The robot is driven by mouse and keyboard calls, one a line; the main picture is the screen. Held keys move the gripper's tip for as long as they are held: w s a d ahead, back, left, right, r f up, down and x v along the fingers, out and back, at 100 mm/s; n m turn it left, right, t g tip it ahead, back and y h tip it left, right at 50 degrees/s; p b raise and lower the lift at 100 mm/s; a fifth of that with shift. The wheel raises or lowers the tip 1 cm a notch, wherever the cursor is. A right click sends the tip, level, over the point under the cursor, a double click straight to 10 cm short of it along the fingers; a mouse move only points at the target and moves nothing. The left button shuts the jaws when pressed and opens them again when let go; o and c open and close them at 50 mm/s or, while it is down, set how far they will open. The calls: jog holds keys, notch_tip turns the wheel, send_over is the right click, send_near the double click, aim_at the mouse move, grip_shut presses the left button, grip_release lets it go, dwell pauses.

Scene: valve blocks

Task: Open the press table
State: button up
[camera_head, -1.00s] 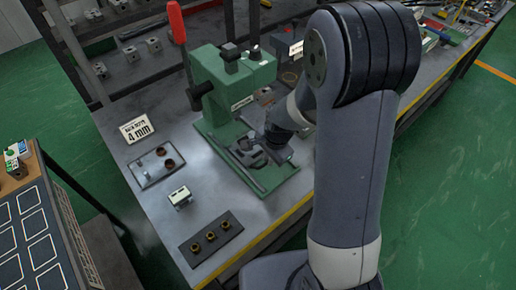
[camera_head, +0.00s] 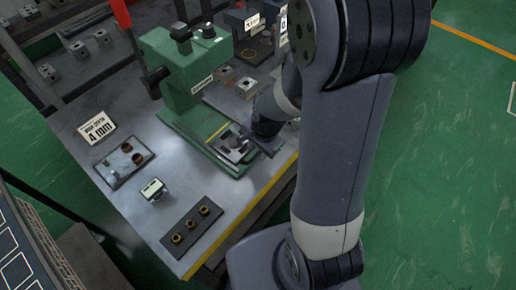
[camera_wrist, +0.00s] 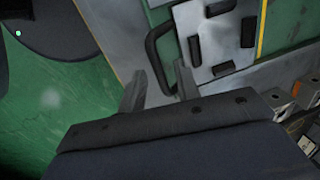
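The green press (camera_head: 187,72) stands on the workbench with a red-gripped lever (camera_head: 121,12). Its grey press table (camera_head: 236,147) lies at the front of its green base, partly hidden by my arm. In the wrist view the press table (camera_wrist: 218,38) is a pale plate with dark blocks, and a black bar handle (camera_wrist: 152,48) sits along its left side. My gripper (camera_wrist: 160,69) is open, with one finger on each side of the handle's lower part in the picture. I cannot tell whether either finger touches it. The fingers are not clear in the head view.
A "4 mm" sign (camera_head: 97,129), a small tray (camera_head: 124,160), a small white device (camera_head: 154,190) and a dark plate with brass rings (camera_head: 191,225) lie left of and in front of the press. Metal blocks (camera_wrist: 292,97) show at right in the wrist view. Green floor is clear at right.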

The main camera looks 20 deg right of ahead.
notch_tip(320, 180, up, 11)
jog(key=s+d, duration=0.1)
jog(key=shift+s+f+p, duration=0.15)
jog(key=shift+s+p, duration=0.2)
jog(key=shift+p, duration=0.1)
dwell(0.5)
jog(key=f, duration=0.3)
jog(key=w+f, duration=0.1)
jog(key=f, duration=0.3)
jog(key=a+f+b, duration=0.1)
jog(key=f, duration=0.2)
jog(key=shift+w+f, duration=0.2)
jog(key=shift+w, duration=0.05)
jog(key=shift+w+f, duration=0.1)
jog(key=shift+f, duration=0.15)
jog(key=shift+w+a+r, duration=0.1)
jog(key=shift+w+a, duration=0.25)
jog(key=shift+w, duration=0.15)
